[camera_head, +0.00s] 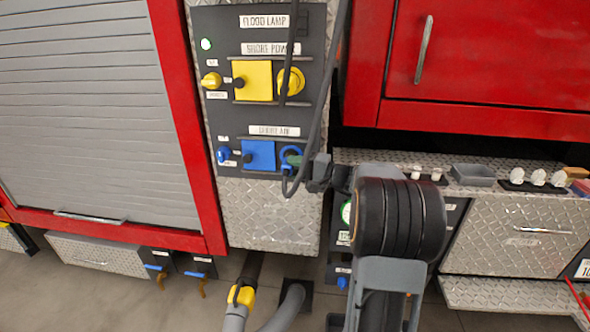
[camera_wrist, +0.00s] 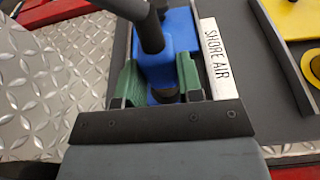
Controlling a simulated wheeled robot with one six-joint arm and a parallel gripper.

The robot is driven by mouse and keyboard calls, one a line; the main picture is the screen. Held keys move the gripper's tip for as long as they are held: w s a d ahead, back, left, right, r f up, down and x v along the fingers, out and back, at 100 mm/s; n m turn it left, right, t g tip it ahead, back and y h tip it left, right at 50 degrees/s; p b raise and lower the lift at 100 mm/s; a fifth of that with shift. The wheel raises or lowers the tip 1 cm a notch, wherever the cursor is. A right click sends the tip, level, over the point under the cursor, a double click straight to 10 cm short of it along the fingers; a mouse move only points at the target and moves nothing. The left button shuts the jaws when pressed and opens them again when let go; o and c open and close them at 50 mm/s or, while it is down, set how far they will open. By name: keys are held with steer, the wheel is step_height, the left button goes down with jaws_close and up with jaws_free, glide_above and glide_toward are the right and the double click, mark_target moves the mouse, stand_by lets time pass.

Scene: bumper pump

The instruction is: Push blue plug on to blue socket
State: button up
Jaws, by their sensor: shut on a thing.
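The blue plug (camera_wrist: 157,72), with a thick black cable on it, sits between the green-padded fingertips of my gripper (camera_wrist: 160,78) in the wrist view. My gripper is shut on it. In the head view my gripper (camera_head: 296,160) reaches in from the right to the blue socket (camera_head: 290,152) under the SHORE AIR label (camera_head: 274,130). The plug is at the socket's front, and my gripper partly hides both. More blue shows behind the plug in the wrist view. I cannot tell whether the plug is fully seated.
A blue square cover (camera_head: 258,155) and blue knob (camera_head: 223,154) are left of the socket. Above are a yellow cover (camera_head: 252,81) and yellow socket (camera_head: 291,82). A black cable (camera_head: 326,90) hangs across the panel's right side. A diamond-plate counter (camera_head: 350,156) lies right.

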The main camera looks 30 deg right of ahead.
steer(key=shift+w+d, duration=0.15)
steer(key=shift+w, duration=0.1)
stand_by(0.8)
steer(key=o, duration=1)
steer(key=shift+c, duration=0.2)
steer(key=v, duration=1.4)
